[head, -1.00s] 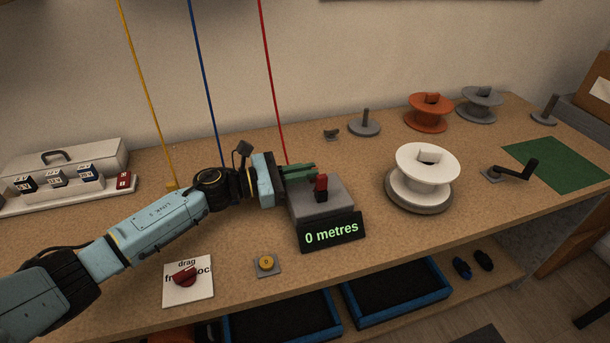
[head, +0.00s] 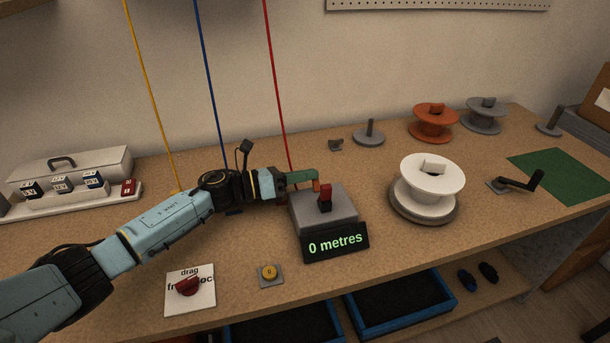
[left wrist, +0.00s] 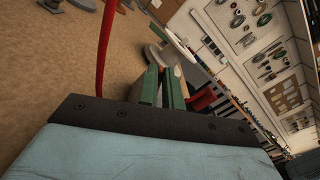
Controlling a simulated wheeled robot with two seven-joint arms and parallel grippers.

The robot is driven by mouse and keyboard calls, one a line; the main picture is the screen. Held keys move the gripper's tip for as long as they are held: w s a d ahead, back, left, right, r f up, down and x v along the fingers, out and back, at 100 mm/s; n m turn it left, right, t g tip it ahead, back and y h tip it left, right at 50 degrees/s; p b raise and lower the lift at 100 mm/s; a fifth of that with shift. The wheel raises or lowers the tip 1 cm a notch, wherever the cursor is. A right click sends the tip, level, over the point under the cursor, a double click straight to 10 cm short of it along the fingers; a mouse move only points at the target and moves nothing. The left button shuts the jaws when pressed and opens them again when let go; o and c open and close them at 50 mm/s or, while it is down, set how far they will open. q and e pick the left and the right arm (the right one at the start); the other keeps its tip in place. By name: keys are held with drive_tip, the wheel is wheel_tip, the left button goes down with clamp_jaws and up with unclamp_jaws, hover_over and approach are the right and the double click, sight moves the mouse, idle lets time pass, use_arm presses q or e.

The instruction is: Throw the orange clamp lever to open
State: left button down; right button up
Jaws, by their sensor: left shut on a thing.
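The orange clamp lever (head: 316,186) shows as a small orange piece at the tips of my left gripper (head: 314,178), beside the red-topped black block on the grey meter box (head: 340,205). The green fingers are shut on the lever and hide most of it. In the left wrist view the orange of the lever (left wrist: 178,72) shows between the ends of the green fingers (left wrist: 162,84). The box's display (head: 335,243) reads "0 metres". My right gripper is not in view.
A white reel (head: 432,172) stands right of the meter box. A red wire (head: 277,80) hangs close behind my left gripper. A yellow button (head: 269,272) and a red knob on a white plate (head: 204,299) lie in front. The bench right of the box's display is clear.

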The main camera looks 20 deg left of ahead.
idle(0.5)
use_arm(q)
drive_tip(key=c, duration=1.8)
unclamp_jaws()
drive_tip(key=shift+c, duration=0.2)
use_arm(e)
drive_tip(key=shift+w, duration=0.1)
